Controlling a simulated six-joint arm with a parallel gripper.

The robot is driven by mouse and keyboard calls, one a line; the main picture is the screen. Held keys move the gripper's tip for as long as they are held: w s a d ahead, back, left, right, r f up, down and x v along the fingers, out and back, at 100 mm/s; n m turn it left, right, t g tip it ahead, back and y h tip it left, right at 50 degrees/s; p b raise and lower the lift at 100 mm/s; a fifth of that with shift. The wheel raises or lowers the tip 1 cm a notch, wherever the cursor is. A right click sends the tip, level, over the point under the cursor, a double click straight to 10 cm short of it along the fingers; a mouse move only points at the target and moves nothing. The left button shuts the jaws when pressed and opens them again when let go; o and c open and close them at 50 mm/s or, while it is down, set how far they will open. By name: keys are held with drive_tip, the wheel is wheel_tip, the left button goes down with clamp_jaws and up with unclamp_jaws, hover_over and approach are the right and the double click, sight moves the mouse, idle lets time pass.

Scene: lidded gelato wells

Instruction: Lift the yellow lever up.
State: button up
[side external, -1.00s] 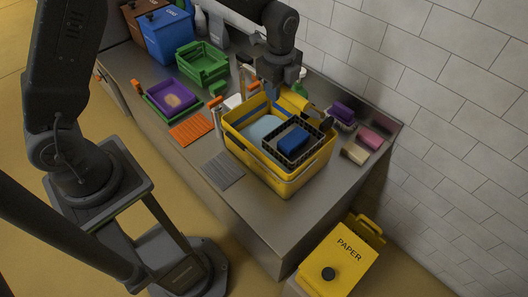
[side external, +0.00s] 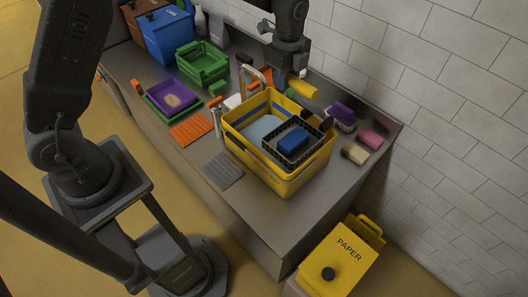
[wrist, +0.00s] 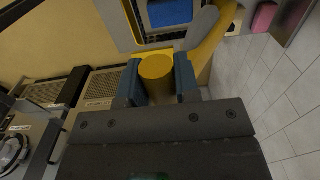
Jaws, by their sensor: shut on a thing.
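The yellow lever (side external: 303,89) shows in the side view as a short, thick yellow bar behind the far rim of the yellow tub (side external: 294,184). My gripper (side external: 287,84) is at the left end of this bar. In the wrist view the round yellow end of the lever (wrist: 156,68) sits between the two dark blue fingers of my gripper (wrist: 157,85), which are shut on it. How the lever joins its mount is hidden.
In the tub, a dark basket holds a blue block (side external: 293,140) beside a pale blue surface. Purple (side external: 341,112), pink (side external: 370,139) and cream (side external: 355,153) blocks lie right of it. A tiled wall stands close behind. A yellow PAPER bin (side external: 340,262) stands in front.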

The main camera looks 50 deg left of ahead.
drive_tip(key=shift+w+r, duration=0.4)
drive_tip(key=shift+w, duration=0.25)
drive_tip(key=shift+w+r, duration=0.35)
drive_tip(key=shift+w, duration=0.35)
drive_tip(key=shift+w+r, duration=0.4)
drive_tip(key=shift+w, duration=0.25)
drive_tip(key=shift+w+r, duration=0.25)
drive_tip(key=shift+w, duration=0.5)
drive_tip(key=shift+w+r, duration=0.2)
drive_tip(key=shift+w, duration=0.55)
drive_tip(key=shift+w+r, duration=0.25)
drive_tip(key=shift+w, duration=0.5)
drive_tip(key=shift+w+r, duration=0.15)
drive_tip(key=shift+w, duration=1)
drive_tip(key=shift+w+r, duration=0.15)
drive_tip(key=shift+w, duration=1)
drive_tip(key=o, duration=0.8)
